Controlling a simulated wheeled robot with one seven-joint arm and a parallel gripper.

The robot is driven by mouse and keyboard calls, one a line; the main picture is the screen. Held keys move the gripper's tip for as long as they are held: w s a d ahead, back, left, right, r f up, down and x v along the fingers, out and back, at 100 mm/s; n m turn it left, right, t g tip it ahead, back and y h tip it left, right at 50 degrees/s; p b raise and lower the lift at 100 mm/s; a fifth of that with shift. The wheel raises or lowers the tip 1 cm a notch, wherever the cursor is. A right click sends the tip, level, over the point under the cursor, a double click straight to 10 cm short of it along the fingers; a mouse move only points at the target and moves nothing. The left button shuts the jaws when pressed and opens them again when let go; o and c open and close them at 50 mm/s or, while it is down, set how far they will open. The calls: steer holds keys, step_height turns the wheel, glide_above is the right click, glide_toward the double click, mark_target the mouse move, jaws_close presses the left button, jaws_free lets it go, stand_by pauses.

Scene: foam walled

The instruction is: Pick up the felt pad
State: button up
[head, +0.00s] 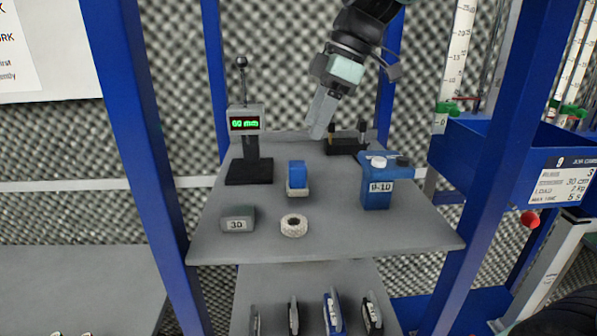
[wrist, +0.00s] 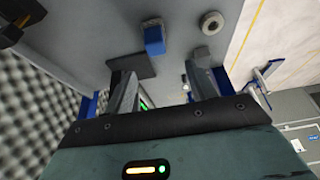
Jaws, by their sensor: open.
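I cannot tell for sure which thing is the felt pad. Small things on the grey upper shelf are a blue block on a pale base (head: 297,176), a grey-green block marked 3D (head: 238,219) and a pale ring with a hole (head: 294,225). The wrist view also shows the blue block (wrist: 153,40) and the ring (wrist: 211,23). My gripper (head: 320,118) hangs above the back of the shelf, apart from these things. In the wrist view my gripper (wrist: 160,82) is open, with nothing between its fingers.
A gauge with a green 60 mm display (head: 245,125) stands at the shelf's back left. A black holder with pegs (head: 345,147) is at the back, and a blue box (head: 376,190) at the right. Blue posts (head: 135,130) frame the shelf. The shelf's front right (head: 370,232) is clear.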

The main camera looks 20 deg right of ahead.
mark_target(298, 163)
steer(key=p+x, duration=0.1)
steer(key=x, duration=0.4)
steer(key=p+x, duration=0.2)
steer(key=x, duration=0.1)
steer(key=p+x, duration=0.1)
steer(key=shift+w+d+f, duration=0.25)
steer(key=shift+w+f, duration=0.05)
steer(key=shift+f, duration=0.1)
steer(key=shift+a+f, duration=0.15)
steer(key=shift+f, duration=0.35)
steer(key=c, duration=1.2)
steer(key=shift+o, duration=0.2)
steer(key=shift+w+r, duration=0.1)
step_height(298, 163, up, 10)
steer(key=b, duration=0.3)
steer(key=shift+o, duration=1.4)
steer(key=shift+c, duration=0.5)
